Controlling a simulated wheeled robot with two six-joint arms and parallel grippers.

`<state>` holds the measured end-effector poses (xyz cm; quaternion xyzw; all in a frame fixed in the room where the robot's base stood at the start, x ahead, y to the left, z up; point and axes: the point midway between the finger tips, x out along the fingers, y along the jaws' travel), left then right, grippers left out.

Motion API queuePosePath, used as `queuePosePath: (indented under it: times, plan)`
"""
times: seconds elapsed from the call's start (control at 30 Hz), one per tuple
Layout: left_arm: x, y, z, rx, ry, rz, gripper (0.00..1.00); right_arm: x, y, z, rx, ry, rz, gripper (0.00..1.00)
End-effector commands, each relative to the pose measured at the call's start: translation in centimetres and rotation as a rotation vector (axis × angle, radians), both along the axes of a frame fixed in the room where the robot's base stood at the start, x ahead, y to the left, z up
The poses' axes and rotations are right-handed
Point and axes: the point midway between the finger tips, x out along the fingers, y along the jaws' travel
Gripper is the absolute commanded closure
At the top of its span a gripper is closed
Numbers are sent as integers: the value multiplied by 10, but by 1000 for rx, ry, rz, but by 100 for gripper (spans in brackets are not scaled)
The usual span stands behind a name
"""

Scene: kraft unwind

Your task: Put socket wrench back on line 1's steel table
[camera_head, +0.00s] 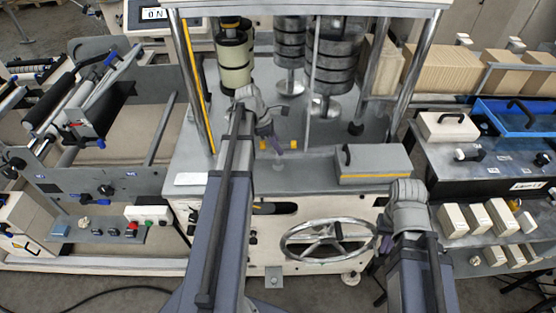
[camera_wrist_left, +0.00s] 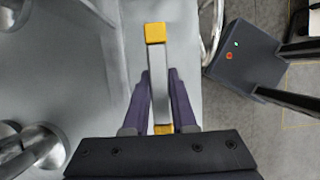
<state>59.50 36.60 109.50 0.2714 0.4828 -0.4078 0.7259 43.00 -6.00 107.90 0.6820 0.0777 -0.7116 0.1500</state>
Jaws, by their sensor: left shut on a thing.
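My left gripper (camera_head: 277,146) is over the grey machine top (camera_head: 225,165) in the head view. In the left wrist view its two dark purple fingers (camera_wrist_left: 160,90) are shut on a straight grey bar with yellow ends, which I take to be the socket wrench (camera_wrist_left: 160,95). The yellow ends also show beside the gripper in the head view; whether the bar touches the surface is unclear. A grey table (camera_head: 440,150) with a label on its front stands at the right; the label is too small to read surely. My right gripper (camera_head: 385,243) is low beside the handwheel, its fingers mostly hidden.
A grey box with a handle (camera_head: 373,163) sits on the machine top, right of my left gripper. Stacked dark rollers (camera_head: 334,60) and steel posts (camera_head: 413,60) stand behind. The handwheel (camera_head: 328,241) is in front. A blue tray (camera_head: 515,117) and white box (camera_head: 448,126) occupy the right table.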

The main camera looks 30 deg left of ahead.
Motion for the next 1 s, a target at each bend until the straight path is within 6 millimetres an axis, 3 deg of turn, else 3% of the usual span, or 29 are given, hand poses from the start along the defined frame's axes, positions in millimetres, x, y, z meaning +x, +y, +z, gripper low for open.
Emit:
queuePosePath:
  times: [0.17,0.5,0.93,0.97,1.0]
  plan:
    - [0,0,-3,-1,-1,0,100,0,0,-3,0,0,1,100]
    - [0,0,-39,-1,-1,0,100,0,0,-39,-2,0,9,100]
    - [0,0,-41,-1,-1,0,100,0,0,-42,-2,0,9,100]
    - [0,0,-40,0,0,0,73,0,0,-40,-2,0,9,100]
    - [0,0,-40,0,0,0,68,0,0,-40,-2,0,9,100]
